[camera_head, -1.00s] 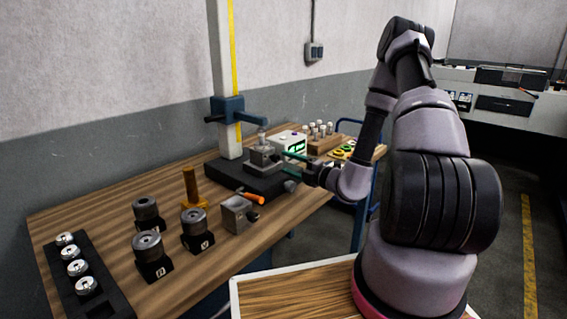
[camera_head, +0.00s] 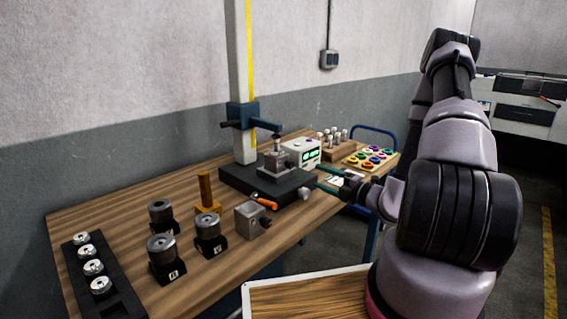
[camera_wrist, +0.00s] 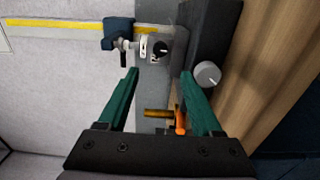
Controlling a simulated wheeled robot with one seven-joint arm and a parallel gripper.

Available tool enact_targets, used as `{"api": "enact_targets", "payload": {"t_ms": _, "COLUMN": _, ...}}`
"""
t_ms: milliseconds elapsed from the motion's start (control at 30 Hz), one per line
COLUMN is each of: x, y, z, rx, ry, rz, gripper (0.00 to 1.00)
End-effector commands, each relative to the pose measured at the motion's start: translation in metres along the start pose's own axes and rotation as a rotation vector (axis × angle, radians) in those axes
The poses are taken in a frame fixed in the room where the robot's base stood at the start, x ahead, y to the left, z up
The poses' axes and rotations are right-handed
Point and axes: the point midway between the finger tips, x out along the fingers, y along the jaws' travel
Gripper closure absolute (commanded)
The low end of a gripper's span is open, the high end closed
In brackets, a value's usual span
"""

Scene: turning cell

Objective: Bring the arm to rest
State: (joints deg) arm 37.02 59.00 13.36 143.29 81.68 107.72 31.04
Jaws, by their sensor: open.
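My gripper (camera_head: 327,180) is at the right end of the black base plate (camera_head: 262,188) of a measuring stand, near the bench's front edge. Its two green fingers are spread apart with nothing between them, and they also show in the wrist view (camera_wrist: 158,95). My arm comes in from the right of the head view. A grey block fixture (camera_head: 277,166) with a small piece on top stands on the base plate, to the left of the fingers and apart from them.
Left on the wooden bench (camera_head: 130,207) are a black rack (camera_head: 118,291) with silver discs, dark cylinders on black blocks (camera_head: 166,275), a brass post (camera_head: 205,188), a grey block (camera_head: 251,220) and an orange-handled tool (camera_head: 264,200). A display box (camera_head: 303,153) and coloured ring tray (camera_head: 370,158) stand behind.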

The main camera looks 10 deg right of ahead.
Motion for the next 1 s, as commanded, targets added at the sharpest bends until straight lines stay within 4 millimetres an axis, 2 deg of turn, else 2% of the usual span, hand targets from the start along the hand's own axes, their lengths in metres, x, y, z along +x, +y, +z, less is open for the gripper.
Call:
{"api": "enact_targets", "payload": {"t_ms": 167, "x": 0.009, "y": 0.033, "z": -0.018, "rx": -0.157, "ry": 0.132, "rz": 0.028, "gripper": 0.33}}
{"api": "enact_targets", "payload": {"t_ms": 300, "x": 0.014, "y": 0.078, "z": -0.055, "rx": -0.427, "ry": 0.354, "rz": 0.074, "gripper": 0.33}}
{"api": "enact_targets", "payload": {"t_ms": 433, "x": 0.008, "y": 0.113, "z": -0.092, "rx": -0.705, "ry": 0.571, "rz": 0.121, "gripper": 0.33}}
{"api": "enact_targets", "payload": {"t_ms": 600, "x": -0.011, "y": 0.145, "z": -0.134, "rx": -1.080, "ry": 0.840, "rz": 0.184, "gripper": 0.33}}
{"api": "enact_targets", "payload": {"t_ms": 700, "x": -0.027, "y": 0.158, "z": -0.151, "rx": -1.306, "ry": 0.987, "rz": 0.220, "gripper": 0.33}}
{"api": "enact_targets", "payload": {"t_ms": 833, "x": -0.049, "y": 0.174, "z": -0.165, "rx": -1.607, "ry": 1.168, "rz": 0.267, "gripper": 0.33}}
{"api": "enact_targets", "payload": {"t_ms": 1000, "x": -0.077, "y": 0.194, "z": -0.169, "rx": -2.012, "ry": 1.386, "rz": 0.318, "gripper": 0.33}}
